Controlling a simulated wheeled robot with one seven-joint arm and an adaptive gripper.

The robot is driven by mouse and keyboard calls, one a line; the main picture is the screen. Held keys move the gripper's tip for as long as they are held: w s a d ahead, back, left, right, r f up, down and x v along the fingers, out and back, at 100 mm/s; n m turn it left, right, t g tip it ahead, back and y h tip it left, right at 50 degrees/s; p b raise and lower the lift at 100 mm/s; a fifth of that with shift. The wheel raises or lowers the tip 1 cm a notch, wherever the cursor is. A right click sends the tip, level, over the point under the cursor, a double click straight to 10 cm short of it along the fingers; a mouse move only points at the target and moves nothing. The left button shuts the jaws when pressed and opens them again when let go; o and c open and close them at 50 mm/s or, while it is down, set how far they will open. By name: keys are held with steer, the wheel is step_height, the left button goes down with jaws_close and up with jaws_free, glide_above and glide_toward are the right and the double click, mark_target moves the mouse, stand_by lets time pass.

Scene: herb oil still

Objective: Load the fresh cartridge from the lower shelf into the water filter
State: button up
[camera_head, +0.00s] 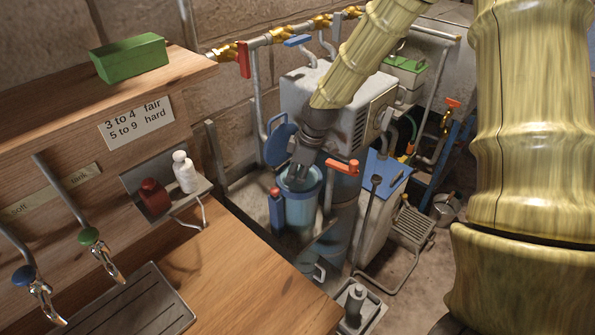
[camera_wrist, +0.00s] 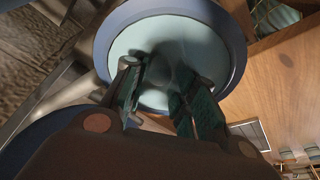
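The water filter looks to be the blue round housing (camera_head: 302,208) in the middle of the head view, with its top open. A round blue lid (camera_head: 281,146) stands raised behind it. My gripper (camera_head: 299,178) points down into the mouth of the housing. In the wrist view, the blue rim (camera_wrist: 236,45) surrounds a pale blue inside with a dark shadow. My gripper's two dark fingers (camera_wrist: 158,98) are apart over it, and I see nothing held between them. I cannot identify the fresh cartridge or the lower shelf with certainty.
A dark grey cylinder (camera_head: 355,300) stands in a small tray at the bottom. A red-handled valve (camera_head: 342,166) is close right of the housing. A blue piece with a red top (camera_head: 276,208) is on its left. The wooden counter (camera_head: 235,285) has clear room at left.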

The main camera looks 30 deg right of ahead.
jaws_close()
steer(key=shift+r+p, duration=0.3)
steer(key=shift+p, duration=0.1)
stand_by(0.4)
steer(key=shift+s+d+p, duration=0.35)
steer(key=shift+s+d, duration=0.2)
steer(key=shift+s, duration=0.05)
stand_by(0.7)
steer(key=shift+f, duration=0.25)
stand_by(0.7)
steer(key=shift+o, duration=2.1)
jaws_free()
